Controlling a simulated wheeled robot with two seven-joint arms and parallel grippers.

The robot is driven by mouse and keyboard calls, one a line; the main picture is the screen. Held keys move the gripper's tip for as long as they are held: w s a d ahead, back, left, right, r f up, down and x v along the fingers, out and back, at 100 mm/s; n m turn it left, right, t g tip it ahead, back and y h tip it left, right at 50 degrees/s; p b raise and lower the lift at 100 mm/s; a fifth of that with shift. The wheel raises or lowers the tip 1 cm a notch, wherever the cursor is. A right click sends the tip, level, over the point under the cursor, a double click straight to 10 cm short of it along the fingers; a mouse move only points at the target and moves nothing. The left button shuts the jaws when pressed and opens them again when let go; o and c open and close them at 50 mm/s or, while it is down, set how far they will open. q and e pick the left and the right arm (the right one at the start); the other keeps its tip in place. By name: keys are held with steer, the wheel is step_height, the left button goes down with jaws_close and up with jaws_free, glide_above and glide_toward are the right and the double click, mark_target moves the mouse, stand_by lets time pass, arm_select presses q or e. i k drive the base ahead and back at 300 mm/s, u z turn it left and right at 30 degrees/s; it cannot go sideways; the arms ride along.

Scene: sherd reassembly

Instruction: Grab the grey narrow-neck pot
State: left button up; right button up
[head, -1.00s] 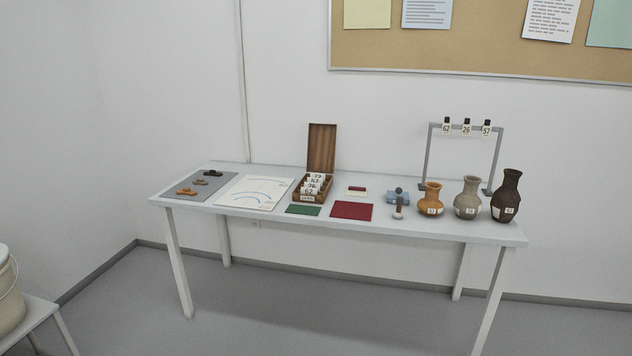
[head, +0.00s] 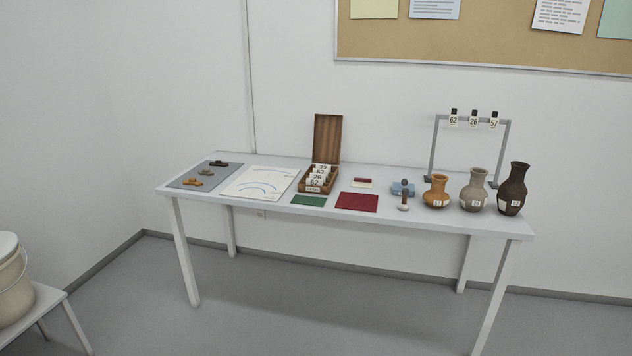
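The grey narrow-neck pot (head: 474,190) stands upright near the right end of the white table (head: 330,214). It has a pale label low on its front. An orange pot (head: 436,192) stands just left of it, and a taller dark brown pot (head: 513,188) stands just right of it. Neither of my grippers shows in the head view.
A grey rack (head: 434,150) with hanging number tags stands behind the pots. A stamp (head: 403,200), red mat (head: 357,202), green mat (head: 308,201), open wooden card box (head: 327,140) and grey mat with sherds (head: 188,183) lie leftward. A bucket (head: 12,285) stands lower left.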

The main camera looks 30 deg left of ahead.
mark_target(473, 196)
steer(key=u, duration=0.75)
steer(key=i, duration=1.2)
steer(key=u, duration=0.5)
